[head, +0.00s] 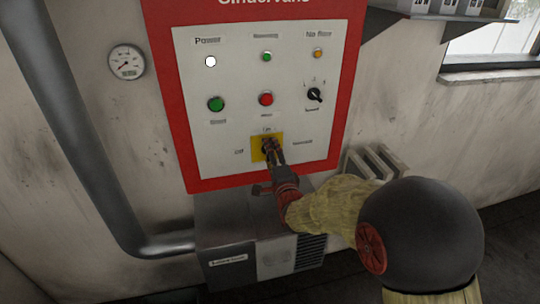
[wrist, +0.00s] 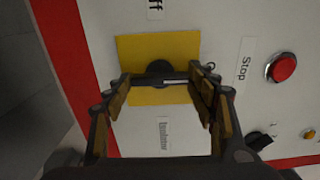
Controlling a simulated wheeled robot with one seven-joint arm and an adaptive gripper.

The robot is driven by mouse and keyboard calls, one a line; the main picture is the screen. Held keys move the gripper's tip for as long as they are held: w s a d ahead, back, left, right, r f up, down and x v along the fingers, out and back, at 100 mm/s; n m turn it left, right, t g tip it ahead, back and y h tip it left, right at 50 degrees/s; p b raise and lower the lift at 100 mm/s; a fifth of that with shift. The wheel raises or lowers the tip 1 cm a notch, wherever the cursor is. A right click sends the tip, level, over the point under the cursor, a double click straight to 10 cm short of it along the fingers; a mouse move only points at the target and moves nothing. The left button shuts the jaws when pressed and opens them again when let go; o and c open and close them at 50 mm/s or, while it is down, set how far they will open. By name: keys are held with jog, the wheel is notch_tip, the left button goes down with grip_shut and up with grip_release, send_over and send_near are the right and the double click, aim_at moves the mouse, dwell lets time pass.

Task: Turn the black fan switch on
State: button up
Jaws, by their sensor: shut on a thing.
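The black rotary switch (wrist: 158,68) sits on a yellow plate (wrist: 130,50) low on the panel. In the head view the yellow plate (head: 258,140) shows behind my gripper (head: 269,150), which covers most of the switch. In the wrist view the fingers of my gripper (wrist: 162,85) are at both ends of the switch handle and shut on it. The handle's white line runs sideways there, its end toward the right finger. That matches upward in the head view, toward the small label above the plate. The "Off" label (head: 239,152) is left of the plate.
The panel (head: 228,140) has a red frame, a lit white lamp (head: 210,62), a green button (head: 216,104), a red button (head: 266,99) and a smaller black selector (head: 315,95). A grey pipe (head: 75,130) is at left. A metal box (head: 225,240) stands below.

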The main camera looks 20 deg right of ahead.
jog(key=o, duration=1.2)
jog(key=shift+c, duration=0.2)
jog(key=s, duration=1.2)
